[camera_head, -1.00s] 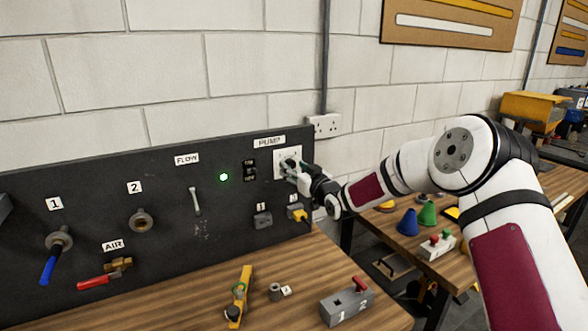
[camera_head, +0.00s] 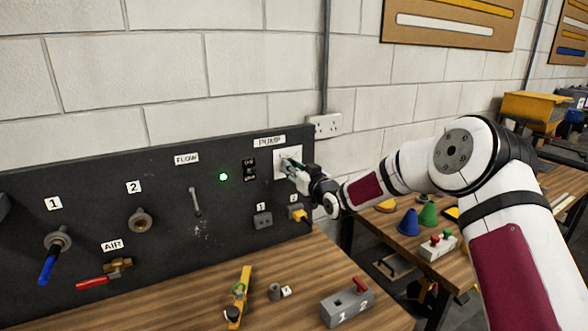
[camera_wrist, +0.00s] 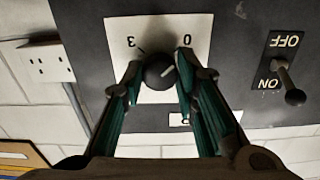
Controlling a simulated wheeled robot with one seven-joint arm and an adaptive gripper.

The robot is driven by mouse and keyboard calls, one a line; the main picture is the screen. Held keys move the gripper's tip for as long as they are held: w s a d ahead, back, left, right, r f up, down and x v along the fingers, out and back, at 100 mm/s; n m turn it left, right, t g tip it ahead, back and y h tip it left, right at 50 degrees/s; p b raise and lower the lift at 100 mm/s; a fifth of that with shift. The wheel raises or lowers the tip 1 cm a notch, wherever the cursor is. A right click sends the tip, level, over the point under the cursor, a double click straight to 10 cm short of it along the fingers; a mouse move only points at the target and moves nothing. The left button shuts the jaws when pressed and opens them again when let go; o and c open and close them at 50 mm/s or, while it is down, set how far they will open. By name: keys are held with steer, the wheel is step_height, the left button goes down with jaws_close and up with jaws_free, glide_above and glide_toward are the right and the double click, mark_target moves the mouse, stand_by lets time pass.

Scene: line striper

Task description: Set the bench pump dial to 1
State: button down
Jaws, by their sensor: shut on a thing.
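The pump dial is a round dark knob (camera_wrist: 159,74) on a white plate (camera_wrist: 118,32) marked 0 and 3; the wrist view shows it upside down. Other numbers on the plate are hidden or out of view. My gripper (camera_wrist: 158,68) is shut on the knob, one finger on each side. In the head view my gripper (camera_head: 291,166) is at the plate under the PUMP label (camera_head: 269,141), hiding the knob.
An ON/OFF toggle switch (camera_wrist: 287,86) is beside the plate; a green lamp (camera_head: 223,177) is lit on the dark panel (camera_head: 90,185). A wall socket (camera_head: 325,125) is close to my wrist. A grey block with a red lever (camera_head: 347,303) and other parts lie on the bench below.

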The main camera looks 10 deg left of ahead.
steer(key=shift+r+m+b, duration=0.1)
steer(key=shift+m+b, duration=3.1)
steer(key=shift+m, duration=5.4)
steer(key=c, duration=1.2)
jaws_free()
steer(key=shift+c, duration=0.2)
steer(key=v, duration=1.2)
